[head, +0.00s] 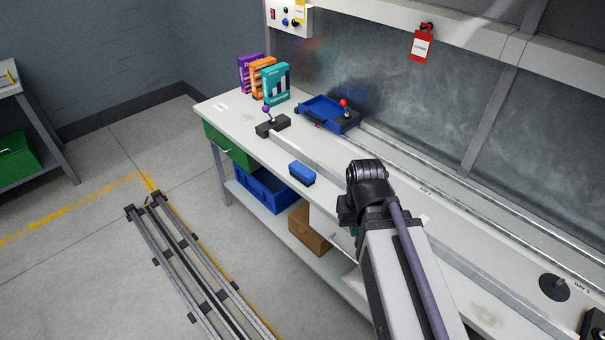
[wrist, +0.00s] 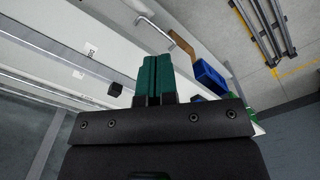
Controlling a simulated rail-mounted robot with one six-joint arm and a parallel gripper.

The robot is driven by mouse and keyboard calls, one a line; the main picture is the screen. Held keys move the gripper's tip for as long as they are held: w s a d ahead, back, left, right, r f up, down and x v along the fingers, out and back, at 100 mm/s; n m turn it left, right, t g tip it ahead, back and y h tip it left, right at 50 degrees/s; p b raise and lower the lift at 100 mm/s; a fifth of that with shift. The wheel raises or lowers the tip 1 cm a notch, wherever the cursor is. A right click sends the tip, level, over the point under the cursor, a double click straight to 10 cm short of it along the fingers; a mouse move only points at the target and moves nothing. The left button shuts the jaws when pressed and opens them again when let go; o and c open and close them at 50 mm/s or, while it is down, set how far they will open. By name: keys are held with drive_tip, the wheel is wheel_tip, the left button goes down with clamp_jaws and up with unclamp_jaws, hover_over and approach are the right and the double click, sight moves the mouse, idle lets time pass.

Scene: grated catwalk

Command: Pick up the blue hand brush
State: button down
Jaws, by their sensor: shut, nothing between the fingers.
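The blue hand brush (head: 302,174) lies on the white workbench (head: 330,200) near its front edge, blue on top with a dark underside. It is to the left of my arm in the head view, apart from it. My gripper (wrist: 154,62) shows in the wrist view as two teal fingers, pressed together with nothing between them. In the head view my own arm hides most of the gripper. A small dark block (wrist: 115,89) is left of the fingers in the wrist view; I cannot tell whether it is the brush.
A lever with a purple knob (head: 266,112), a blue tray (head: 324,109) and several upright boxes (head: 276,84) stand at the bench's far end. Metal rails (head: 400,170) run along the bench. A blue bin (head: 262,190) and brown box (head: 308,230) sit on the lower shelf.

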drive_tip(key=c, duration=1.8)
unclamp_jaws()
drive_tip(key=o, duration=1.4)
